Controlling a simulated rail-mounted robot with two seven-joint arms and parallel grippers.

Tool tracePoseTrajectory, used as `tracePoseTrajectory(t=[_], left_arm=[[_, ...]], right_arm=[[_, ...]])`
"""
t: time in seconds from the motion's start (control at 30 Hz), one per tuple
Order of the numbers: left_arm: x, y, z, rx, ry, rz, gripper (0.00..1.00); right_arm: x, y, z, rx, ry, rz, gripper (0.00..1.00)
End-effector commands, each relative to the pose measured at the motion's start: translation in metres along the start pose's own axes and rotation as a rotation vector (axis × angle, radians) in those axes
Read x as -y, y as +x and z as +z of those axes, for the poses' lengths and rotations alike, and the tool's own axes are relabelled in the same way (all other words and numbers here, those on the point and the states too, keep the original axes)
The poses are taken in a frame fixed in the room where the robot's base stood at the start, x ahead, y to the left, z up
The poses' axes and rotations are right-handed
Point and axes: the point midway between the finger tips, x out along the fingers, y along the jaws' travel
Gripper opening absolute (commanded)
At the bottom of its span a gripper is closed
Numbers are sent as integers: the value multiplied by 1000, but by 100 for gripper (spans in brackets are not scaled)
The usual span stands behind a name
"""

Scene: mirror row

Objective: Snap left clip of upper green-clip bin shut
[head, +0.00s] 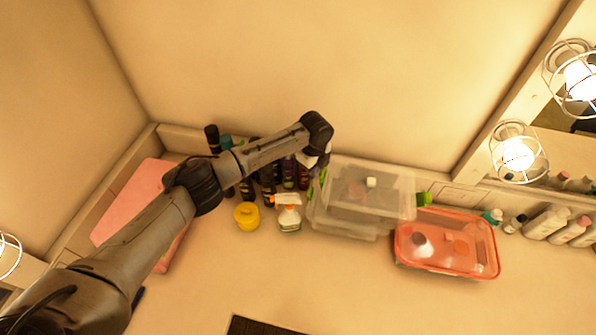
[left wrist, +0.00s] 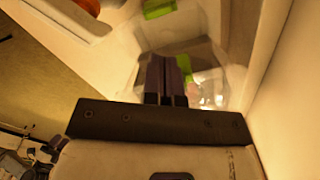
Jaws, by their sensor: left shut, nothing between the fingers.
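The upper green-clip bin (head: 385,208) is a clear box with a translucent lid, on top of another clear bin at the back of the counter. A green left clip (head: 322,178) shows at its left end; a green right clip (head: 424,199) sticks out at its right end. My left gripper (head: 319,168) is at the bin's left end, close to the left clip; I cannot tell whether it touches. In the left wrist view the gripper's fingers (left wrist: 166,80) are together and empty. Green pieces show beyond them, one at the top (left wrist: 158,9) and one beside the fingertips (left wrist: 184,65). My right gripper is out of view.
A red-rimmed bin (head: 450,244) stands right of the clear bins. A pink case (head: 133,203) lies farther left. The front counter is mostly clear.

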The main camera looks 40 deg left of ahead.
Motion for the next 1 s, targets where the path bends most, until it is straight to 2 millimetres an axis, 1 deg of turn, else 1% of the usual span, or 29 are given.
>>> tracePoseTrajectory(t=[0.03,0.57,0.67,1.0], left_arm=[[0,-8,1,0,0,0,0],[-4,-47,7,0,0,1,0],[-4,-49,8,0,0,1,0],[-4,-48,8,0,0,0,0]], right_arm=[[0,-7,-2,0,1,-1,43],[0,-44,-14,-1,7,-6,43],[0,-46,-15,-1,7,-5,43],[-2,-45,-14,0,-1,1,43]])
